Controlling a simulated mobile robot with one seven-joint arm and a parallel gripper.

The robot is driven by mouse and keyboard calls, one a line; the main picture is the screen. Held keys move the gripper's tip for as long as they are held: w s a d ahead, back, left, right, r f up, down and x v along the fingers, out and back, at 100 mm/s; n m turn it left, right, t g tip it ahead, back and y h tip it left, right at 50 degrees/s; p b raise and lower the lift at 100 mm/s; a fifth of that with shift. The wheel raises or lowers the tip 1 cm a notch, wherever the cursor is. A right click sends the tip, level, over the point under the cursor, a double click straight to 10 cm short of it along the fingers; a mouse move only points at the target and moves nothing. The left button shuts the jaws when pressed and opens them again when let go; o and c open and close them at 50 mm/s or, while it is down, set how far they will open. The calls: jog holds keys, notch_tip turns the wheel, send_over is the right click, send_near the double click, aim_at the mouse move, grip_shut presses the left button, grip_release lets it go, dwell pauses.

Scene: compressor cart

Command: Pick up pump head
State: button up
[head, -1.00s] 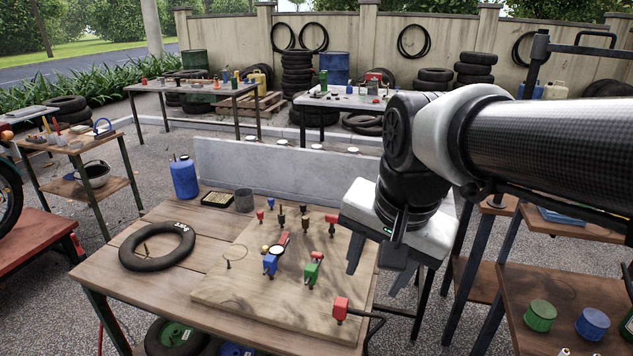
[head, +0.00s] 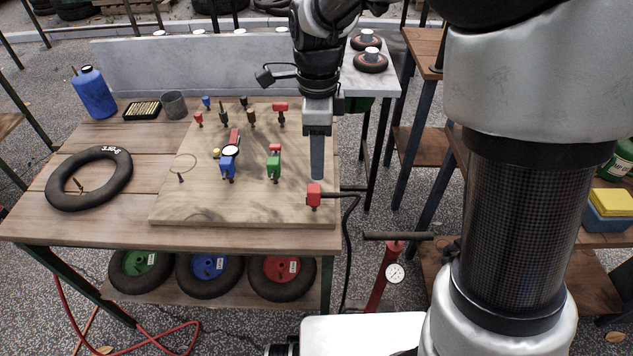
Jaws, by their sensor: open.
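The pump head appears to be the red block (head: 314,195) at the right front of the wooden board, with a black hose (head: 350,230) running from it over the table edge. My gripper (head: 317,176) points straight down just behind and above it, close to it in the picture. The fingers show edge-on, one hiding the other. The gripper is open and nothing shows between the fingers. Whether a fingertip touches the red block cannot be told.
The board (head: 210,205) also carries a green piece (head: 274,167), a blue piece with a gauge (head: 228,165), and several small fittings. An inner tube (head: 90,180) lies at left. A red floor pump (head: 385,275) with a gauge stands right of the table.

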aim_at(315, 188)
notch_tip(315, 188, down, 6)
jog(key=shift+f+b, duration=0.2)
jog(key=shift+b, duration=0.35)
jog(key=f, duration=0.2)
jog(key=f+b, duration=0.1)
jog(key=f, duration=0.2)
jog(key=shift+s+a+f, duration=0.1)
jog(key=shift+a, duration=0.1)
jog(key=c, duration=1)
jog(key=shift+c, duration=0.2)
